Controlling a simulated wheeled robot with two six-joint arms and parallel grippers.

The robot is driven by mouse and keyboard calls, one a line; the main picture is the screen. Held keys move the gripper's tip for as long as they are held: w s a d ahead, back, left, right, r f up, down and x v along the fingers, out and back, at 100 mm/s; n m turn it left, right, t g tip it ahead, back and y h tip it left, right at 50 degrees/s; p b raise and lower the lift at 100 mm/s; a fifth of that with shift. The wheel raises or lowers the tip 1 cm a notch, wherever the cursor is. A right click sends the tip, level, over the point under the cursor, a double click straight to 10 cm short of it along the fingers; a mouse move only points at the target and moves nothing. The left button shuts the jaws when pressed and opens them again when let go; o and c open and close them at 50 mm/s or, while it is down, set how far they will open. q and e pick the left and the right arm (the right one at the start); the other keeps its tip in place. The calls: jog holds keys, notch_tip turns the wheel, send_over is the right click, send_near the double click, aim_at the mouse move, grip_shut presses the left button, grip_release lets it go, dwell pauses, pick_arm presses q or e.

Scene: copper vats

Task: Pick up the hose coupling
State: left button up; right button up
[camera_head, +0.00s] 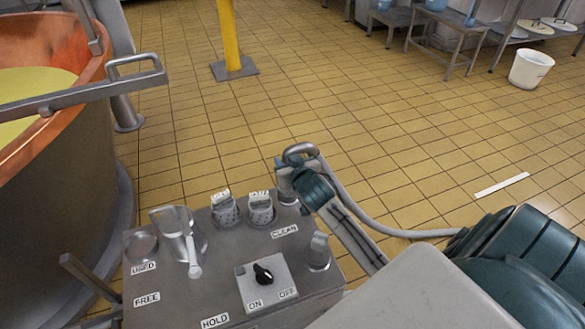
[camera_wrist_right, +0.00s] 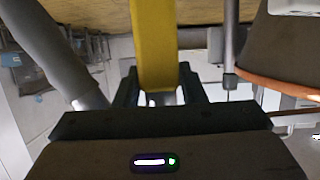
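I cannot tell for sure which piece is the hose coupling. On the grey metal console in the head view stand two short grey knurled fittings with pale tops, a left one (camera_head: 225,209) and a right one (camera_head: 261,208). A smooth metal cylinder (camera_head: 318,253) stands near the right edge. My right gripper (camera_head: 286,183) is over the console's far right corner, just right of the knurled fittings, and partly hidden by my wrist. My left gripper is out of view.
The console (camera_head: 215,270) also carries a metal jug (camera_head: 176,222), a white-handled tool (camera_head: 194,262), a black switch (camera_head: 263,274) and labels. A copper vat (camera_head: 65,165) stands close on the left. A yellow post (camera_head: 230,35) is beyond. Tiled floor is open on the right.

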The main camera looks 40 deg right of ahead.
aim_at(287, 147)
jog(key=c, duration=0.6)
